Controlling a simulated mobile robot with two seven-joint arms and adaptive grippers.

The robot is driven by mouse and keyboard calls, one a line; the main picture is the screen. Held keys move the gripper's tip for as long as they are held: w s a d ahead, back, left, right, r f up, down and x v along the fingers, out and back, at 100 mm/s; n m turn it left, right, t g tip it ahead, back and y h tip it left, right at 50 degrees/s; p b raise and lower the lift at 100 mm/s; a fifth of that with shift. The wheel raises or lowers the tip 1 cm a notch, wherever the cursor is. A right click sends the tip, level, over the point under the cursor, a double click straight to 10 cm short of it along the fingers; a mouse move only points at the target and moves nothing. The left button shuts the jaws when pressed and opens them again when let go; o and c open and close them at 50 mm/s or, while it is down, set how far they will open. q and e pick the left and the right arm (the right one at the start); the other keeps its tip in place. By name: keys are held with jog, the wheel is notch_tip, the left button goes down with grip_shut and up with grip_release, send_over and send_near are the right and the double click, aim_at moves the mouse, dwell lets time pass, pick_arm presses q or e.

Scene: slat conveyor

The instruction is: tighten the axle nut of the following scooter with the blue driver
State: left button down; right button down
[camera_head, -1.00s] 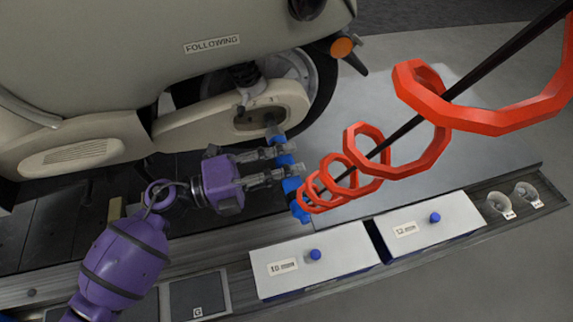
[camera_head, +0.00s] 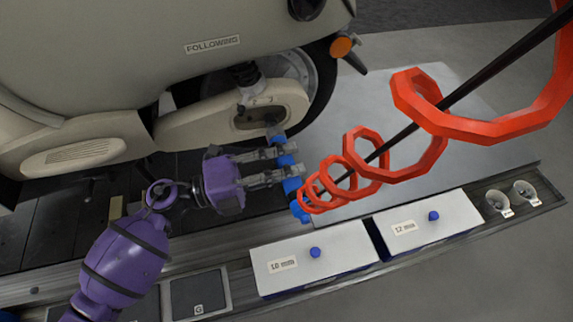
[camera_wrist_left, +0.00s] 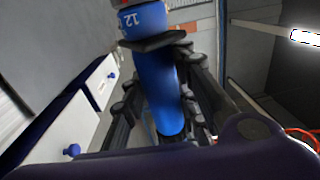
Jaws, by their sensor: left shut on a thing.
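The following scooter (camera_head: 150,50) is cream-coloured and carries a "FOLLOWING" label. Its rear wheel and a cream housing (camera_head: 215,120) with a dark oval hub recess (camera_head: 258,117) face me. The blue driver (camera_head: 289,172) is held by my left gripper (camera_head: 275,168), just below that recess. A grey tip at the driver's top reaches the recess's lower edge; I cannot tell whether it touches the axle nut, which I cannot make out. In the left wrist view the driver (camera_wrist_left: 160,80) stands between the shut fingers and is marked 12. The red coiled hose (camera_head: 365,165) runs from the driver's lower end. My right gripper is not in view.
Two white-lidded boxes, labelled 10 mm (camera_head: 285,262) and 12 mm (camera_head: 410,225), stand in front on the rail. Two small clear cups (camera_head: 510,198) sit at the right. A grey plate (camera_head: 470,150) lies right of the wheel. The red coil crosses the space at right.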

aim_at(296, 197)
pick_arm(q)
jog(key=shift+s+d+p, duration=0.2)
jog(key=shift+s+p, duration=0.2)
jog(key=shift+s, duration=0.1)
jog(key=shift+s+d+r+p, duration=0.1)
jog(key=shift+s+d+p, duration=0.2)
jog(key=shift+s, duration=0.35)
jog(key=shift+s+d+p, duration=0.1)
jog(key=shift+s+p, duration=0.25)
jog(key=shift+s, duration=0.3)
jog(key=shift+s+d+p, duration=0.2)
jog(key=shift+s+p, duration=0.1)
jog(key=shift+s, duration=0.35)
jog(key=shift+s+d+p, duration=0.2)
jog(key=shift+s+p, duration=0.05)
jog(key=shift+s, duration=0.45)
